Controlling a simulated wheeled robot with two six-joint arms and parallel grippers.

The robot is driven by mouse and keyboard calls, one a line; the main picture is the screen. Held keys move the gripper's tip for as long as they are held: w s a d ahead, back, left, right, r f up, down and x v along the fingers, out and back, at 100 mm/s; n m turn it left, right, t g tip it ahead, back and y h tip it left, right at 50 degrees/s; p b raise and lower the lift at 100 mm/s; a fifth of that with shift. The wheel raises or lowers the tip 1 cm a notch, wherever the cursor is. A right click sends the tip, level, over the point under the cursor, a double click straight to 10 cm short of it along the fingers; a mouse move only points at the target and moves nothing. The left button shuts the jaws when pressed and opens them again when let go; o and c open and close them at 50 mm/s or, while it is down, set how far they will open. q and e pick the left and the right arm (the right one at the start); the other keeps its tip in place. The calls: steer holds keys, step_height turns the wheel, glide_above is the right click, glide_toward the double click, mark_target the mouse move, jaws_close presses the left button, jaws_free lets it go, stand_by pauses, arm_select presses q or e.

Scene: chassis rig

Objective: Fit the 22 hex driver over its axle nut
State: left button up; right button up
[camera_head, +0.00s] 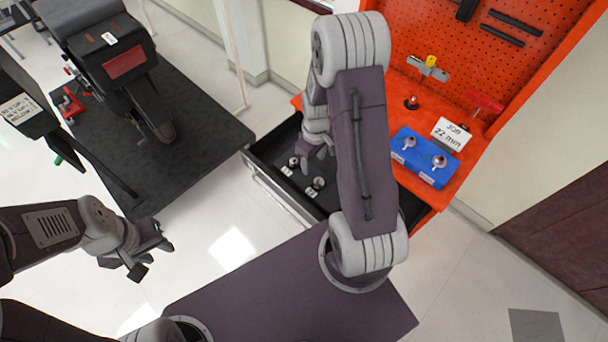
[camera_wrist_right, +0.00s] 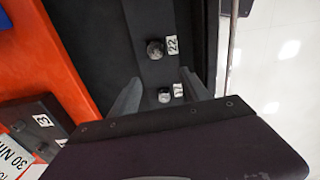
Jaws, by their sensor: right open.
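The 22 hex driver (camera_wrist_right: 155,48) stands in the black drawer beside a white label reading 22. It shows in the head view as a small metal cylinder (camera_head: 319,183). A smaller driver (camera_wrist_right: 164,95) stands beside it, its label partly hidden. My right gripper (camera_wrist_right: 160,95) is open and empty above the drawer, its fingers on either side of the smaller driver in the picture. It also shows in the head view (camera_head: 318,150). My left gripper (camera_head: 150,258) is open and empty over the floor at the left. I cannot identify the axle nut surely.
A blue block (camera_head: 425,172) with two round metal pieces sits on the orange bench, with a "JOB 22 mm" card (camera_head: 451,134). The drawer's front wall (camera_head: 283,192) stands below my right gripper. A dark machine (camera_head: 115,60) stands on a black mat at the left.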

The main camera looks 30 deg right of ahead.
mark_target(319, 184)
steer(key=shift+m, duration=0.3)
steer(key=f, duration=0.1)
steer(key=s+f, duration=0.1)
steer(key=f, duration=0.1)
steer(key=d+f, duration=0.1)
steer(key=shift+s+f, duration=0.2)
steer(key=shift+s, duration=0.15)
steer(key=shift+d+f, duration=0.1)
steer(key=shift+f, duration=0.1)
steer(key=f, duration=0.4)
steer(key=shift+s+f, duration=0.15)
steer(key=shift+s, duration=0.1)
steer(key=shift+w+d+f, duration=0.1)
steer(key=shift+f, duration=0.4)
steer(key=shift+r, duration=0.1)
jaws_close()
